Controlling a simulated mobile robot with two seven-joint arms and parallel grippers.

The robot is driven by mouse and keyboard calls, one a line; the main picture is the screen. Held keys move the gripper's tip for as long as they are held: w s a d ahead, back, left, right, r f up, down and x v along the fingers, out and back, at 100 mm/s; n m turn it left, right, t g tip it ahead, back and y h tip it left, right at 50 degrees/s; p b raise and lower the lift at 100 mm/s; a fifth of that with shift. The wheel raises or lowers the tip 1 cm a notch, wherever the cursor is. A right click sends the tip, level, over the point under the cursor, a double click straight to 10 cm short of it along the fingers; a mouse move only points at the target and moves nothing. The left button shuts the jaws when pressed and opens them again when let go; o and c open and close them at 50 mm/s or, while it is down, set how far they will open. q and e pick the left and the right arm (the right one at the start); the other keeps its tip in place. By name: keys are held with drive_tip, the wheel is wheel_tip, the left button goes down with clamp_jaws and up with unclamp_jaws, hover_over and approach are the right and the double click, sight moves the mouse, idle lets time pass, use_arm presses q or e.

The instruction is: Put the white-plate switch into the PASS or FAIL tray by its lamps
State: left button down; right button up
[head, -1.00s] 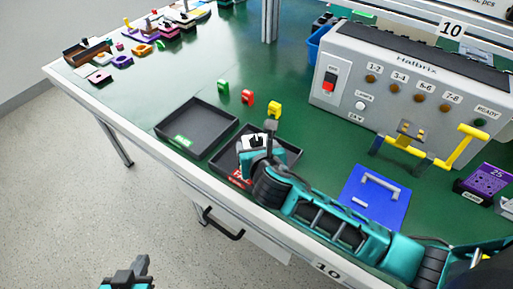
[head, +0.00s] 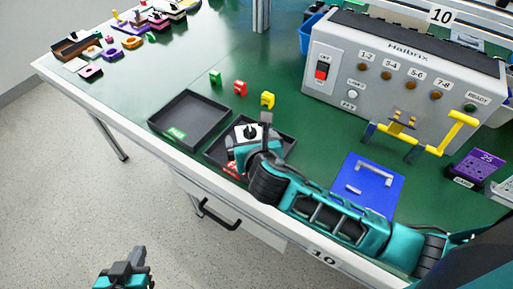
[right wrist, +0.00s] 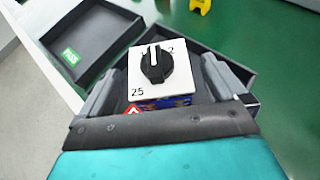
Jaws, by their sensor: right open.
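The white-plate switch (head: 247,132) has a black knob and shows "25" on its plate in the right wrist view (right wrist: 157,67). It is in or just over the dark tray with the red label (head: 286,143), the right one of two trays. My right gripper (head: 252,143) is open, with one finger on each side of the switch; whether the switch touches the tray floor is hidden. The PASS tray (head: 190,118), with a green label, is empty to the left. My left gripper (head: 130,262) hangs over the floor, its jaws unclear.
The grey test box (head: 405,75) has several amber lamps and a green READY lamp, all looking dark, and a yellow lever clamp (head: 448,135). Green, red and yellow pieces (head: 240,88) stand behind the trays.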

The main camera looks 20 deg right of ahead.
drive_tip(key=p+v, duration=0.1)
drive_tip(key=v, duration=0.9)
drive_tip(key=shift+s, duration=0.15)
